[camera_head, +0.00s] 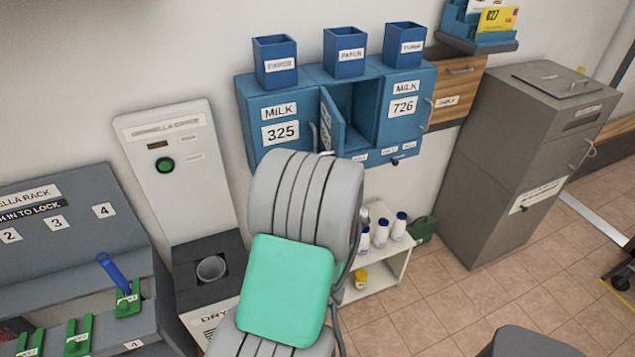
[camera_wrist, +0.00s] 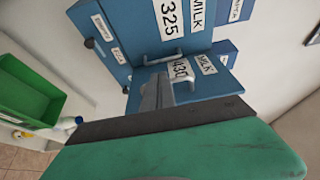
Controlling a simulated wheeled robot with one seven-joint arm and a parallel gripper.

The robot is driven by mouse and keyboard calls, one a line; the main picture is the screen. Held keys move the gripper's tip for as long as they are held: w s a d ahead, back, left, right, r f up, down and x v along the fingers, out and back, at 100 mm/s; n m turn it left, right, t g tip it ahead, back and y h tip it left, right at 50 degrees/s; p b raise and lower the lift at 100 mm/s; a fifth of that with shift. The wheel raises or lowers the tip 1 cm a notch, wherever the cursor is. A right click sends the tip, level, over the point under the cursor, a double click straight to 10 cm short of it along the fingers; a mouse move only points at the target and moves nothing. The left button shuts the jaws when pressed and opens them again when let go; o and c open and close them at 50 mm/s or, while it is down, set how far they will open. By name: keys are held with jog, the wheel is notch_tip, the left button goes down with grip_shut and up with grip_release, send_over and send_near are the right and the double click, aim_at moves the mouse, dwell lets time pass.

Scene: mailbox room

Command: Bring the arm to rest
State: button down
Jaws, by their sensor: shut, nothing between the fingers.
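My arm rises through the middle of the head view, with grey ribbed links and a green panel, and hides what is behind it. My gripper (camera_wrist: 157,92) shows in the wrist view as grey fingers, shut and empty, beyond a dark bar and green body part. It appears close to the handle (camera_wrist: 182,77) of the milk door 430 (camera_wrist: 205,82); I cannot tell whether they touch. In the head view the middle door (camera_head: 332,122) of the blue milk cabinet (camera_head: 392,105) stands open.
A grey bin cabinet (camera_head: 500,150) stands right, and a white shelf (camera_head: 385,262) with bottles is below the milk cabinet. An umbrella dryer (camera_head: 175,170) and umbrella rack (camera_head: 50,230) are left. A green crate (camera_wrist: 28,92) shows in the wrist view.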

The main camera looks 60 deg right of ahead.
jog(key=w+a+f+n+t+y, duration=0.1)
jog(key=w+a+f+n+y, duration=0.2)
jog(key=a+f+n+y, duration=0.45)
jog(key=w+a+f+n+y, duration=0.2)
jog(key=a+f+n+y, duration=0.25)
jog(key=a+f, duration=0.45)
jog(key=s+a+f+n+g+y, duration=0.3)
jog(key=s+a+n+g+y, duration=0.4)
jog(key=s, duration=0.4)
jog(key=w+a+r+n+g+h, duration=0.1)
jog(key=w+r+n+h, duration=0.15)
jog(key=r, duration=0.55)
jog(key=w+a+r+n+h, duration=0.1)
jog(key=w+a+r+n, duration=0.2)
jog(key=r, duration=0.4)
jog(key=w+a+r+n+t, duration=0.1)
jog(key=w+a+r+n, duration=0.2)
jog(key=a, duration=0.4)
jog(key=w+a+r+n+t, duration=0.2)
jog(key=w+a+r+n, duration=0.1)
jog(key=w+a, duration=0.3)
jog(key=shift+a+r+n+y, duration=0.35)
jog(key=shift+r+y, duration=0.1)
jog(key=shift+r, duration=0.35)
